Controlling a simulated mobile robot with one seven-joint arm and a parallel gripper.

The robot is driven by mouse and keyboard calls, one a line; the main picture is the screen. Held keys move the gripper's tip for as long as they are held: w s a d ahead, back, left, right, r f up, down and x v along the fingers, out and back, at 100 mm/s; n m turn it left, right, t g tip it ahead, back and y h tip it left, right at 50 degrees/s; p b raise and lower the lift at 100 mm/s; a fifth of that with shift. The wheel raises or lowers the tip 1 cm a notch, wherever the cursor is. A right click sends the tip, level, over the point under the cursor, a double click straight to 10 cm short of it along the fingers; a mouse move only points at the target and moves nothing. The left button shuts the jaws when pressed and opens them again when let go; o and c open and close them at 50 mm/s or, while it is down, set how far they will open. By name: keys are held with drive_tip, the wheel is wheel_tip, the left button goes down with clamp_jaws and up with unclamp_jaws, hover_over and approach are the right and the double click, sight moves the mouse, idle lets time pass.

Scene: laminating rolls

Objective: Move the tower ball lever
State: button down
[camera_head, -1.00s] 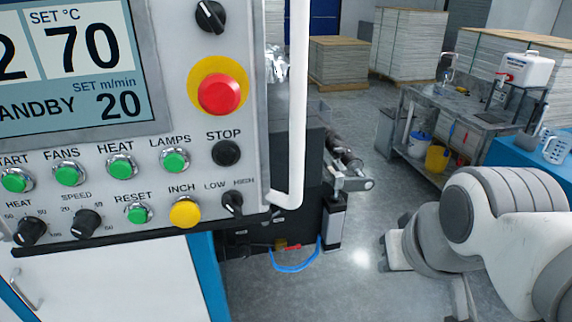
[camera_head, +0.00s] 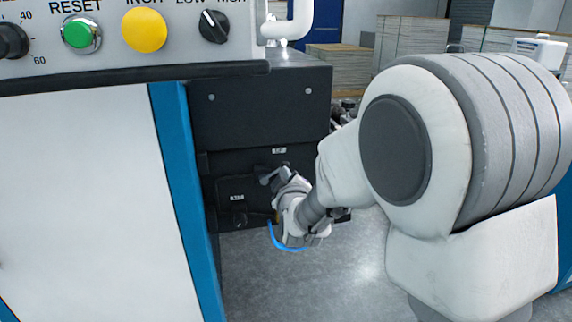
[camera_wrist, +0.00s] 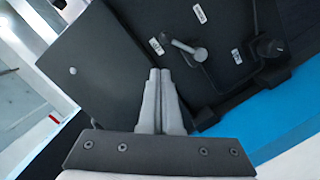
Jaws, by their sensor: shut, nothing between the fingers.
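My gripper (camera_wrist: 160,75) is shut and empty, with its two grey fingers side by side in the wrist view. In that view a small grey lever with a rounded end (camera_wrist: 190,48) sits on a dark panel (camera_wrist: 222,82), just beyond and to the right of the fingertips. A gap seems to lie between them. A black knob or lever (camera_wrist: 268,46) is farther right on the panel. The label text is too small to read, so I cannot tell for sure which one is the tower ball lever. In the head view my wrist is in front of the black housing (camera_head: 262,105), hiding part of it.
The control panel (camera_head: 180,45) overhangs at the upper left, above a white cabinet (camera_head: 75,190) with a blue post (camera_head: 185,190). A blue hose (camera_head: 272,236) hangs near the floor by my wrist. Pallet stacks (camera_head: 410,42) stand far back. Grey floor is open below.

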sight(275, 172)
drive_tip(key=shift+w+a+f+n+t, duration=0.15)
drive_tip(key=shift+a+f, duration=0.05)
drive_tip(key=shift+f, duration=0.2)
drive_tip(key=shift+w+a+f+n+t, duration=0.15)
drive_tip(key=shift+a+f, duration=0.05)
drive_tip(key=shift+f, duration=0.15)
drive_tip(key=w, duration=0.3)
drive_tip(key=w+a, duration=0.1)
drive_tip(key=w, duration=0.2)
drive_tip(key=w+f+b, duration=0.1)
drive_tip(key=w, duration=0.2)
drive_tip(key=shift+w+a, duration=0.35)
drive_tip(key=shift+w, duration=0.05)
drive_tip(key=shift+d, duration=0.1)
drive_tip(key=shift+d+f+m+b, duration=0.1)
drive_tip(key=shift+m+b, duration=0.3)
drive_tip(key=shift+b, duration=0.05)
